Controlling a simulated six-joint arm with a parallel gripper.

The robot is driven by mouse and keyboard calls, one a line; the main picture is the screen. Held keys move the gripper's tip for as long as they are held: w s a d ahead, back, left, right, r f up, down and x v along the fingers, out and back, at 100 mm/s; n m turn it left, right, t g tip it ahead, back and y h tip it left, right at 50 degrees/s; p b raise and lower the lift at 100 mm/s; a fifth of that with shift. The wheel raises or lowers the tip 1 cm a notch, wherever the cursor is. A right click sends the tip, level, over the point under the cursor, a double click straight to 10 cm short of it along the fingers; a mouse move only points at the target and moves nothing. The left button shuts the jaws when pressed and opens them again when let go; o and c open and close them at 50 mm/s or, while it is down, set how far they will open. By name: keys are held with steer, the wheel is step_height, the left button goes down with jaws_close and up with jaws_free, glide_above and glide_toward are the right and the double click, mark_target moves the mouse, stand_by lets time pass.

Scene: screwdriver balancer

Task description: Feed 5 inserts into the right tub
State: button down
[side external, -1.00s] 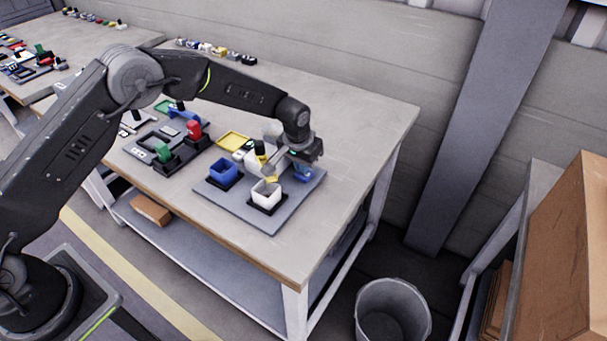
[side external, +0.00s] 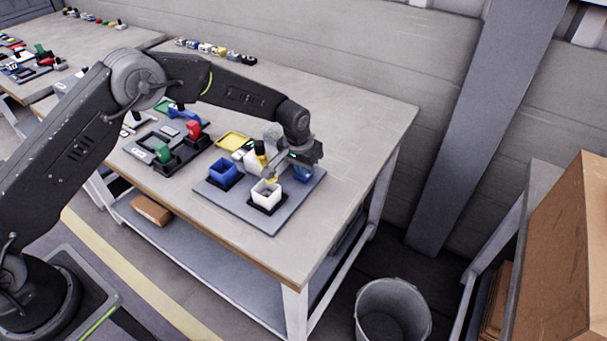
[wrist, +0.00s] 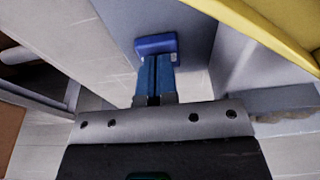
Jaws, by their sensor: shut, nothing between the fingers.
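My gripper (side external: 302,166) is at the right part of a grey board (side external: 272,224), its fingers pointing down. In the wrist view its two blue fingers (wrist: 155,72) are together with nothing between them. Their tips are over or against a blue block (wrist: 155,43); I cannot tell whether they touch. The white tub (side external: 266,195) is on a black base at the board's front. A blue tub (side external: 222,172) is to its left. A grey chute-like part (side external: 274,167) slopes down towards the white tub. The contents of the tubs are too small to tell.
A yellow tray (side external: 233,141) is behind the blue tub. A yellow edge (wrist: 270,25) crosses the upper right of the wrist view. A dark fixture with red (side external: 194,131) and green (side external: 162,152) parts stands left. The table's front right is clear.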

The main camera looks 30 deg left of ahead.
steer(key=shift+r, duration=3.5)
steer(key=shift+r, duration=0.1)
step_height(320, 180, up, 6)
steer(key=shift+f, duration=0.1)
